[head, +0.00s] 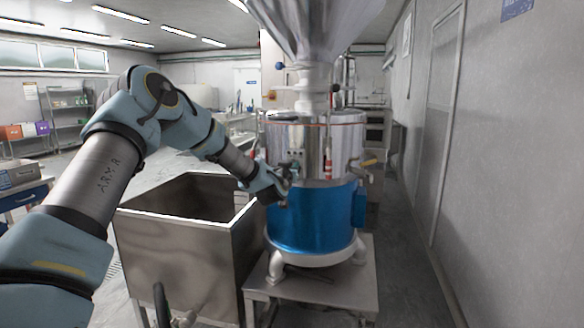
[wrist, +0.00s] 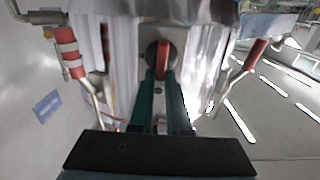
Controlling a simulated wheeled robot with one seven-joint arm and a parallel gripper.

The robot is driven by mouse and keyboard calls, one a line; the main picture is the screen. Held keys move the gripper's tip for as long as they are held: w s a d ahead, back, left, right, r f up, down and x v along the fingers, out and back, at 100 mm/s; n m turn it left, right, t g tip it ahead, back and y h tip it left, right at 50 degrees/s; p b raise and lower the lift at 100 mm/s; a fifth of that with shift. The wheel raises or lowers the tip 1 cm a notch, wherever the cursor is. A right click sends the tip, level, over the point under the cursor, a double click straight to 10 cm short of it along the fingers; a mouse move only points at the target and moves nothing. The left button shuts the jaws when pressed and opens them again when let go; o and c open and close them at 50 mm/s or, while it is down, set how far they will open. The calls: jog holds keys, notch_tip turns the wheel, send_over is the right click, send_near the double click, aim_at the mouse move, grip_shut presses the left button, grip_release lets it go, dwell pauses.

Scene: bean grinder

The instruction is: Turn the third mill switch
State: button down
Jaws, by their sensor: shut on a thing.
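The mill (head: 312,215) has a polished steel upper drum and a blue lower body. My gripper (head: 284,186) reaches its front left side. In the wrist view, my gripper's green fingers (wrist: 161,82) are shut on a red mill switch (wrist: 163,52) set in a dark round surround on the steel wall. The fingers hide part of the switch. I cannot tell from these views which switch in the row it is, as the other switches are hidden or too small to make out.
Red-handled clamps flank the fingers, one at left (wrist: 70,52) and one at right (wrist: 256,54). An open steel bin (head: 180,245) stands left of the mill. A steel hopper (head: 315,30) is above it, and a wall (head: 500,170) runs along the right.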

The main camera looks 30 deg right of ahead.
jog(key=shift+d+f+m+b, duration=0.1)
jog(key=shift+m+b, duration=0.2)
jog(key=shift+b, duration=0.15)
jog(key=m+b, duration=0.5)
jog(key=s+d+f+m+b, duration=0.1)
jog(key=m+b, duration=0.4)
jog(key=b, duration=0.1)
jog(key=m+b, duration=0.5)
jog(key=shift+s+d+f, duration=0.15)
jog(key=shift+s+f, duration=0.05)
jog(key=shift+f, duration=0.1)
jog(key=shift+w+m+b, duration=0.1)
jog(key=shift+m+b, duration=1)
jog(key=shift+b, duration=0.1)
jog(key=c, duration=0.9)
grip_release()
jog(key=shift+r, duration=0.15)
jog(key=shift+f, duration=0.25)
